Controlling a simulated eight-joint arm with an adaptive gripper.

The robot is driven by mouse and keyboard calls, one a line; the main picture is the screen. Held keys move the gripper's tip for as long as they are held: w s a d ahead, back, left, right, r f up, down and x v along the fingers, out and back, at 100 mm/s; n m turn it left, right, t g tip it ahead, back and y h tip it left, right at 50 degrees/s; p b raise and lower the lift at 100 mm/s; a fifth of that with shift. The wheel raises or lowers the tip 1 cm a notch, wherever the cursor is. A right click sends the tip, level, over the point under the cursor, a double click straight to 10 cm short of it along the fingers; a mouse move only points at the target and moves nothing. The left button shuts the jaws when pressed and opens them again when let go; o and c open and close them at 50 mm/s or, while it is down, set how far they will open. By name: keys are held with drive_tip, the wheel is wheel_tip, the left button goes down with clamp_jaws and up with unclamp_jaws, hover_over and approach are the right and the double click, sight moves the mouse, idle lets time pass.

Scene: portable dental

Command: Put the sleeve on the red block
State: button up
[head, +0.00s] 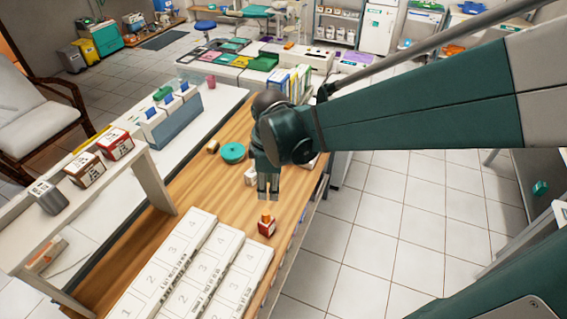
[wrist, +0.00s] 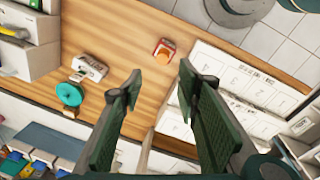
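A small red block (head: 266,231) with white on its sides stands on the wooden table, and an orange rounded piece (head: 266,217) sits on its top. In the wrist view the red block (wrist: 158,49) lies beyond the fingertips, with the orange piece (wrist: 166,55) on it. I cannot tell for sure which thing is the sleeve. My gripper (head: 268,198) points down above the table, just behind the red block in the head view. In the wrist view its fingers (wrist: 158,82) are apart with nothing between them.
White numbered trays (head: 175,265) lie in front on the wooden table (head: 200,190). A teal disc (head: 233,152), a small brown roll (head: 212,146) and a white labelled piece (head: 250,177) lie behind. A raised white shelf (head: 150,180) with boxes stands on the left.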

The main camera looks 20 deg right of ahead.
drive_tip(key=s+d+r+m+t, duration=0.3)
drive_tip(key=s+r+m+t, duration=0.2)
drive_tip(key=s+r+m, duration=0.5)
drive_tip(key=shift+s+d+r+m+t, duration=0.4)
drive_tip(key=shift+r+m, duration=0.25)
drive_tip(key=shift+m, duration=0.95)
wheel_tip(320, 180, down, 4)
drive_tip(key=b, duration=0.4)
drive_tip(key=shift+r, duration=0.1)
idle(0.5)
